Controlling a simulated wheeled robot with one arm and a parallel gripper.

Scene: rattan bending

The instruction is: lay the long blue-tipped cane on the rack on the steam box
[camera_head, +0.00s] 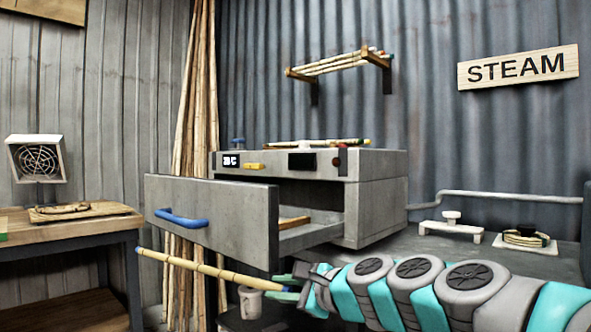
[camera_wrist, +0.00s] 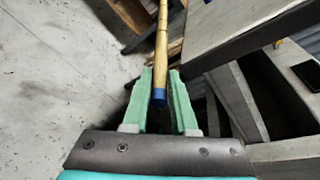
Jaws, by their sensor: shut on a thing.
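A long tan cane (camera_head: 205,267) with a blue end is held low in front of the steam box (camera_head: 375,205), sloping down toward my gripper (camera_head: 290,283). In the wrist view the cane (camera_wrist: 162,50) runs away from my gripper (camera_wrist: 160,78), its blue end between the two green fingers. My gripper is shut on the cane near that end. The steam box is grey, with its drawer (camera_head: 210,220) pulled open. Several canes (camera_head: 325,143) lie across the top of the box; whatever rack bears them is hard to make out.
The open drawer's front, with a blue handle (camera_head: 182,218), stands just above the held cane. A workbench (camera_head: 70,226) with a fan (camera_head: 37,158) is at the left. Tall canes (camera_head: 197,120) lean behind the box. A wall shelf (camera_head: 340,63) holds more canes.

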